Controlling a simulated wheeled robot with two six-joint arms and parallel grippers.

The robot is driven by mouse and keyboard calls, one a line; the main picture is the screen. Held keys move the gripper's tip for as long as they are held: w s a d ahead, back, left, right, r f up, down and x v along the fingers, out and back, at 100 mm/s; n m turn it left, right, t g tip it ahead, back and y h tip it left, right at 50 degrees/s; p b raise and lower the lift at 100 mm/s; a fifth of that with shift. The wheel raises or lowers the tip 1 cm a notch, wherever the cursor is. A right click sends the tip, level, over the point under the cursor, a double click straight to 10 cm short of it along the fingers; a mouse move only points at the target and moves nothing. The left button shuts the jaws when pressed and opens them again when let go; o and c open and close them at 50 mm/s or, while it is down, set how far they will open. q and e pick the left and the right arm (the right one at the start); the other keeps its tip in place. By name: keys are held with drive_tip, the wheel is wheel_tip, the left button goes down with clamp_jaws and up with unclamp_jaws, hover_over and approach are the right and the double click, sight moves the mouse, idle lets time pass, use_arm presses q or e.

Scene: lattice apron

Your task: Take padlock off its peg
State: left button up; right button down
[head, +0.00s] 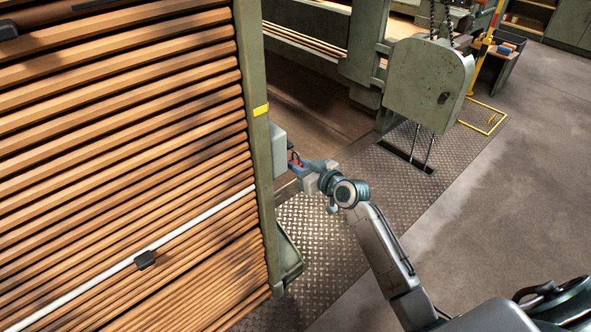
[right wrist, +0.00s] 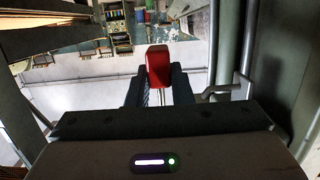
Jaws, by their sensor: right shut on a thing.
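The padlock (right wrist: 158,66) has a red body and sits between the two dark fingers of my right gripper (right wrist: 159,84) in the right wrist view. My left gripper is not in view.
A green post (head: 254,110) with a yellow mark edges a large stack of wooden slats (head: 120,130) at left. A green machine housing (head: 428,82) with chains stands behind. Tread-plate flooring (head: 325,235) lies below. The grey floor (head: 500,180) at right is open.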

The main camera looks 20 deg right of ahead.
drive_tip(key=shift+w+d+b, duration=0.3)
drive_tip(key=shift+d+b, duration=0.15)
drive_tip(key=shift+d, duration=0.35)
drive_tip(key=shift+w+d+b, duration=0.25)
drive_tip(key=shift+d+b, duration=0.2)
drive_tip(key=shift+d, duration=0.35)
